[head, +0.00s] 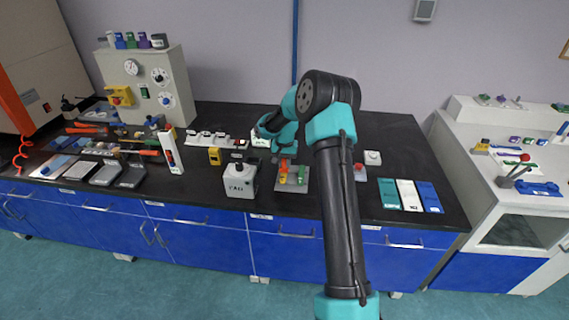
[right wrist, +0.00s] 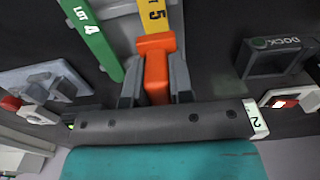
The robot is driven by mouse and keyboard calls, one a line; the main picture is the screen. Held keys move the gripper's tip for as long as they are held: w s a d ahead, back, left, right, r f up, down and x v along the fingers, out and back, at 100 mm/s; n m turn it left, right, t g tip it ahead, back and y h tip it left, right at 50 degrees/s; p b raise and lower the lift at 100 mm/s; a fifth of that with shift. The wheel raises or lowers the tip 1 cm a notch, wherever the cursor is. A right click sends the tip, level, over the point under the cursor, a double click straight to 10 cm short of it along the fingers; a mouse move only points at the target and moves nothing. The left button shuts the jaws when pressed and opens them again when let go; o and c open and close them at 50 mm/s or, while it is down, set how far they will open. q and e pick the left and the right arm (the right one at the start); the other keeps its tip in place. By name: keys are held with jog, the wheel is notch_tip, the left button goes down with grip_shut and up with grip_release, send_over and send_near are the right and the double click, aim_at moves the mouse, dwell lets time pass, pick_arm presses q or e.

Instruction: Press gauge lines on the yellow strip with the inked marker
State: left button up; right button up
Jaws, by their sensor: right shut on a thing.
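The yellow strip (head: 283,179) lies on a grey plate (head: 291,187) in the head view, beside a green strip (head: 302,175). In the right wrist view the yellow strip (right wrist: 153,18) shows a "5", and the green strip (right wrist: 92,38) reads "LOT 4". My right gripper (right wrist: 155,88) is shut on an orange block (right wrist: 156,68), which is in line with the end of the yellow strip. I cannot tell whether the block touches the strip. My left gripper is out of view.
A light box (head: 240,181) with a dark top stands left of the plate. A dark frame marked "DOCK" (right wrist: 278,57) shows in the wrist view. A small yellow block (head: 214,156) stands further left. Flat teal, white and blue panels (head: 410,195) lie at right.

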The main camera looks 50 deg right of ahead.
jog(key=shift+r, duration=3.3)
